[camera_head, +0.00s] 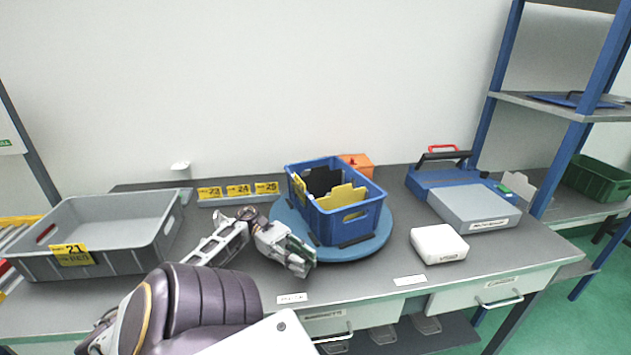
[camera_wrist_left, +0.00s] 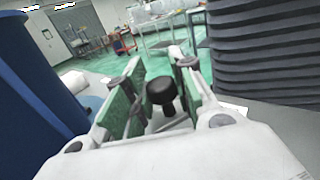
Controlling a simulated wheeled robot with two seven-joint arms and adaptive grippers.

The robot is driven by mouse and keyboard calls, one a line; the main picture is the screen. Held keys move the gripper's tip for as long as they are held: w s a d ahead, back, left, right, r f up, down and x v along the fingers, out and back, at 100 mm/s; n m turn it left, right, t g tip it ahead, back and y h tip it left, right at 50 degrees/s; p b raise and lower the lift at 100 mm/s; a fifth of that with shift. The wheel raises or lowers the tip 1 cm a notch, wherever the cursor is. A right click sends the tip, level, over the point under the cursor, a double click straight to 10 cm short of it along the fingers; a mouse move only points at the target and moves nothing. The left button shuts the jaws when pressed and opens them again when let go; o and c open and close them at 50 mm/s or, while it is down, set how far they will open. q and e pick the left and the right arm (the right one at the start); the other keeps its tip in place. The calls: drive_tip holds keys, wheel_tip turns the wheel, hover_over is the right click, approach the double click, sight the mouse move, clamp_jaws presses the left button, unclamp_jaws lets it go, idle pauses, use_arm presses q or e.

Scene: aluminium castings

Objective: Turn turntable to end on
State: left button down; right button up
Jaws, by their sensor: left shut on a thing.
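The round blue turntable (camera_head: 376,243) sits on the grey bench. A blue crate (camera_head: 326,231) with yellow and black pieces inside stands on it, its long side running diagonally in the head view. My left gripper (camera_head: 298,262) is low at the turntable's front left edge. In the left wrist view, a black knob (camera_wrist_left: 161,92) sits between the green-padded fingers of my left gripper (camera_wrist_left: 160,105), which is shut on it. The fingers hide this knob in the head view. My right gripper is out of view.
A grey bin (camera_head: 110,256) marked 21 stands at the left. A white box (camera_head: 438,243) and a blue-and-grey case (camera_head: 474,207) are at the right. Yellow number labels (camera_head: 238,190) and an orange box (camera_head: 356,164) are behind. Bench space in front of the turntable is mostly clear.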

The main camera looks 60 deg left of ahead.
use_arm(q)
drive_tip(key=shift+s+a+g, duration=0.3)
drive_tip(key=shift+a+g, duration=0.1)
drive_tip(key=c, duration=1.2)
unclamp_jaws()
drive_tip(key=shift+r, duration=5)
